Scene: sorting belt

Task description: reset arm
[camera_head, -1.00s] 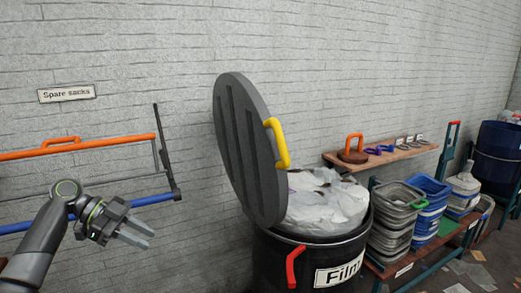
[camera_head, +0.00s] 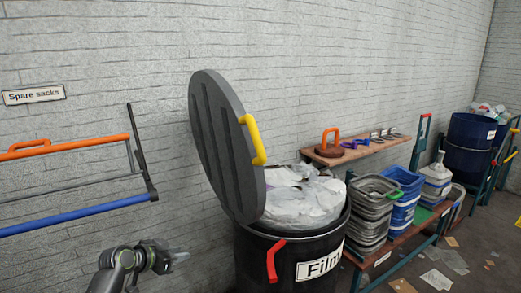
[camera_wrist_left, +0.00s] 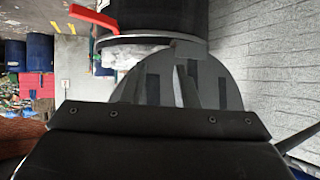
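My left gripper (camera_head: 178,256) is low in the head view, left of the black bin marked "Film" (camera_head: 262,268). It is small and foreshortened there, so I cannot tell whether its fingers are open or shut. I see nothing hanging from it. My right gripper is not in view.
The bin's grey lid (camera_head: 222,150) stands raised beside the left arm, with a yellow handle (camera_head: 254,140). White film (camera_head: 305,198) fills the bin. A rack with an orange bar (camera_head: 75,146) and a blue bar (camera_head: 85,212) is at left. Stacked crates (camera_head: 368,215) stand right.

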